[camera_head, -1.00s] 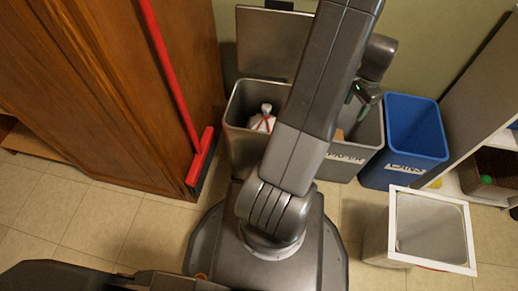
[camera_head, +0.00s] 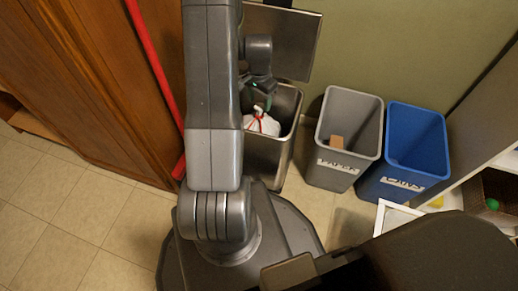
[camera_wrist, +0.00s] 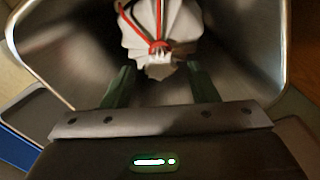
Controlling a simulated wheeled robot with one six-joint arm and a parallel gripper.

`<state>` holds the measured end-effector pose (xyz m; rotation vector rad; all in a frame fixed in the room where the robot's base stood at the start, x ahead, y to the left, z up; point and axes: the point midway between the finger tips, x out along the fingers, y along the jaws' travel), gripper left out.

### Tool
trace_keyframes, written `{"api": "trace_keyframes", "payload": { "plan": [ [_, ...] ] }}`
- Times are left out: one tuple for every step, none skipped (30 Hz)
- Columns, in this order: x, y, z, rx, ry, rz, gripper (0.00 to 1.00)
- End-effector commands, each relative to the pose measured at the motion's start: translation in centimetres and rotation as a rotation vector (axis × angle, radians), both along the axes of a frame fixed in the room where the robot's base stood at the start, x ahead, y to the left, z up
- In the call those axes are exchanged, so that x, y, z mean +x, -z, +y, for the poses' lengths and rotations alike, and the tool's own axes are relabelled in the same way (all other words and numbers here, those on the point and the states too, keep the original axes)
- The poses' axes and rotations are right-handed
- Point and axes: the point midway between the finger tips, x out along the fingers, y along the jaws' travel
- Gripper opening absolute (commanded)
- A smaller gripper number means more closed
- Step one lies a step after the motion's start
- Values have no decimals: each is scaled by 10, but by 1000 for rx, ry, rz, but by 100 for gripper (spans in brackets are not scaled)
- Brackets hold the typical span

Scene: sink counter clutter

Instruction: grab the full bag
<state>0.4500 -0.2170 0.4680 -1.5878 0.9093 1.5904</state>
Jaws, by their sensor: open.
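The full bag is a white tied bag (camera_head: 262,124) with a red drawstring, sitting inside the grey metal trash bin (camera_head: 293,108). In the wrist view the bag's gathered neck (camera_wrist: 158,62) with its red tie lies just beyond and between the fingertips. My gripper (camera_head: 262,100) is over the bin, right above the bag. In the wrist view my gripper (camera_wrist: 160,80) is open, with one green finger on each side of the bag's neck. I cannot tell whether the fingers touch the bag. The lower part of the bag is hidden in the bin.
The bin's lid (camera_head: 290,42) stands raised behind. A grey paper bin (camera_head: 330,172) and a blue cans bin (camera_head: 392,185) stand to the right. A wooden cabinet (camera_head: 90,90) and red broom handle (camera_head: 150,50) are close on the left. A white-framed bin (camera_head: 392,217) is at lower right.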

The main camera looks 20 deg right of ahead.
Motion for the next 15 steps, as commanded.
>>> {"api": "trace_keyframes", "payload": {
  "plan": [
    [0, 8, 0, 0, 0, 0, 53],
    [0, 9, 0, 0, 0, 0, 53],
    [0, 11, 0, 0, 0, -1, 53],
    [0, 12, 0, 0, 0, -1, 53],
    [0, 13, 0, 0, 0, -1, 53],
    [0, 15, 0, -1, 0, -1, 53],
    [0, 16, 0, 0, 0, 0, 53],
    [0, 19, 0, 0, 0, 0, 53],
    [0, 23, 0, 0, 0, 0, 53],
    [0, 27, 0, 0, 0, 1, 53],
    [0, 31, 0, 0, 0, 1, 53],
    [0, 37, 0, 0, 0, 0, 53],
    [0, 41, 1, 0, 0, 0, 53],
    [0, 46, 1, 0, 0, 0, 53],
    [0, 52, 1, 0, 0, 0, 53]
  ]
}}
